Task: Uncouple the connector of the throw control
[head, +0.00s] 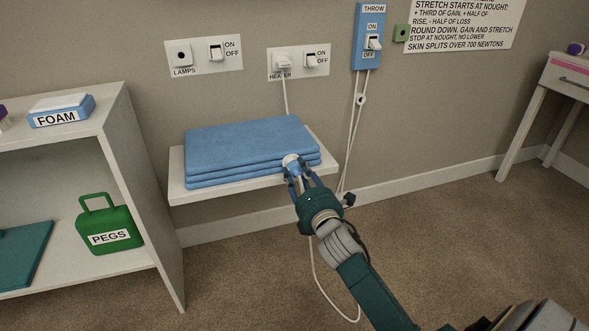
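The throw (250,141) looks to be the blue folded cloth in a stack on a white wall shelf. A small white rounded piece (291,160), perhaps the connector, sits at its front right edge. My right gripper (300,172) has its fingers around or just in front of this piece; I cannot tell whether they press on it. A white cord (315,270) hangs in a loop below the gripper. The blue THROW switch plate (368,37) is on the wall, its rocker between ON and OFF labels, with white cords hanging from it. My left gripper is not in view.
The shelf edge (190,194) is just under the cloth. LAMPS (202,56) and HEATER (298,62) wall plates are above. A shelf unit at left holds a FOAM box (62,112) and green PEGS bag (109,228). Carpet is clear at right, before a white desk (563,78).

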